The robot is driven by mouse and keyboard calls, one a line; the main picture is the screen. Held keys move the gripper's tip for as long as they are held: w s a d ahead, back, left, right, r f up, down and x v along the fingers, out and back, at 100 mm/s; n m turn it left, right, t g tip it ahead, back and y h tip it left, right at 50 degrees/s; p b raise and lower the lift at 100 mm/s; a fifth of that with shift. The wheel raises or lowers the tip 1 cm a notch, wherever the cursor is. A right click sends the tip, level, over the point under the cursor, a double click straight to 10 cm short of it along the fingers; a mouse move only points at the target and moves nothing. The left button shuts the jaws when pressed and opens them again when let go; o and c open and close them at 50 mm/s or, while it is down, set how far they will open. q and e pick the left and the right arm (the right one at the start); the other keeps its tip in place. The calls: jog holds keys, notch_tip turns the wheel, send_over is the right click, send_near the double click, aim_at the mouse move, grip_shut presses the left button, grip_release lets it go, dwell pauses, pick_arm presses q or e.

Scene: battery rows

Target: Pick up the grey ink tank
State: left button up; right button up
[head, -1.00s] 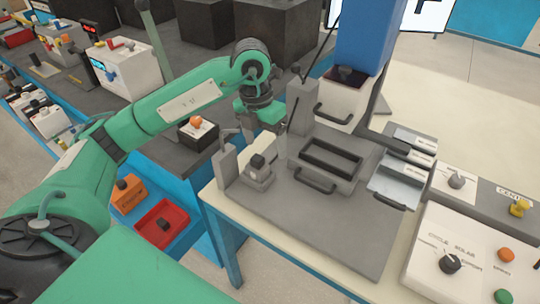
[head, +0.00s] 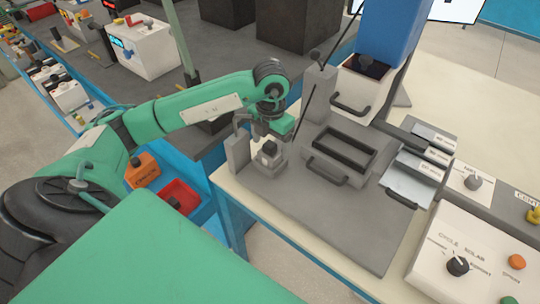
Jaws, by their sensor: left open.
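The grey ink tank (head: 268,159) seems to be the small grey block with a dark knob on top. It stands upright at the left end of the grey machine base, beside a grey upright post. My left gripper (head: 268,137) is open and right above the tank, its fingers pointing down near the dark knob. The fingers partly hide the tank's top, and I cannot tell whether they touch it. My right gripper is not in view.
The grey machine base (head: 330,225) has a framed black tray (head: 344,150) with handles right of the tank. Grey posts and thin rods stand close to the gripper. A white control box (head: 470,255) is at the lower right. A red bin (head: 181,196) sits lower left.

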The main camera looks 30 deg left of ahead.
pick_arm(q)
jog(key=shift+s+a+f, duration=0.1)
jog(key=shift+f, duration=1.75)
jog(key=c, duration=1.2)
jog(key=shift+o, duration=0.2)
jog(key=shift+r, duration=0.1)
